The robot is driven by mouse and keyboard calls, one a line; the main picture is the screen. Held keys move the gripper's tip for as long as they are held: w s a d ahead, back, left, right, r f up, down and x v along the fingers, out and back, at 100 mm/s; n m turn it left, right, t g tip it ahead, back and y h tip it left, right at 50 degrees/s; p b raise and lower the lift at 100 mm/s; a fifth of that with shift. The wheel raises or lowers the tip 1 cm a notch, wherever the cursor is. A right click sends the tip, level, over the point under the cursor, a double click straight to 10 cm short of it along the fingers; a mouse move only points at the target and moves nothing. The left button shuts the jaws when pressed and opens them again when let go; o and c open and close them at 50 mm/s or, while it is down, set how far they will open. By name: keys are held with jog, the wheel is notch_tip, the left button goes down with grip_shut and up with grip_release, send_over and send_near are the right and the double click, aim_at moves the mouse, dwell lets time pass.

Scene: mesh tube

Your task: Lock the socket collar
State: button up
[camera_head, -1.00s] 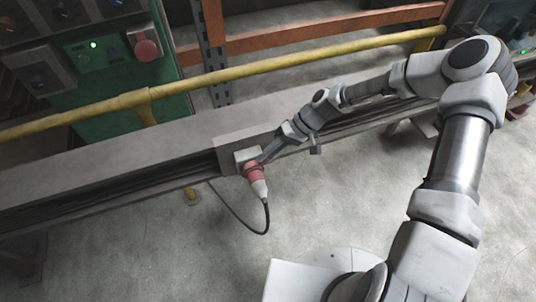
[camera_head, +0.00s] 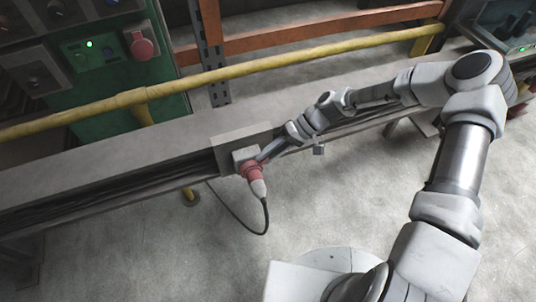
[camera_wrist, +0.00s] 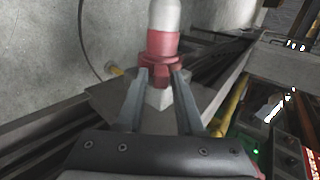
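A red plug with a pale grey end (camera_head: 258,188) and a black cable sits in a socket on the grey beam. The red socket collar (camera_head: 250,170) is at its base, against the pale socket housing (camera_head: 243,155). In the wrist view, the collar (camera_wrist: 160,70) is at top centre with the plug (camera_wrist: 163,42) beyond it. My gripper (camera_wrist: 160,76) has its two fingertips on opposite sides of the collar, which fills the gap between them. In the head view, my gripper (camera_head: 262,158) reaches the collar from the upper right. The exact finger contact is partly hidden.
The black cable (camera_head: 238,217) loops below the plug. A yellow rail (camera_head: 260,70) runs behind the grey beam (camera_head: 120,140). A green control box (camera_head: 105,62) with a red button stands at upper left. Open floor lies in front.

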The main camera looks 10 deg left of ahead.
jog(key=shift+o, duration=0.8)
jog(key=p+v, duration=0.2)
jog(key=v, duration=1.5)
jog(key=shift+d+p, duration=0.15)
jog(key=shift+p, duration=0.2)
jog(key=shift+r, duration=0.1)
jog(key=s+d+r+m+t+h+p, duration=0.2)
jog(key=s+r, duration=0.5)
jog(key=r, duration=0.5)
jog(key=s+d+r+m+t+h+p, duration=0.2)
jog(key=s+d+r+t+p, duration=0.3)
jog(key=r, duration=0.8)
jog(key=s+d+r+m+t+h+p, duration=0.2)
jog(key=s+d+r+t+h+p, duration=0.2)
jog(key=s+r, duration=0.6)
notch_tip(320, 180, up, 3)
jog(key=shift+s+d+r+h, duration=0.1)
jog(key=shift+s+d+h, duration=0.05)
jog(key=shift+d+h, duration=0.2)
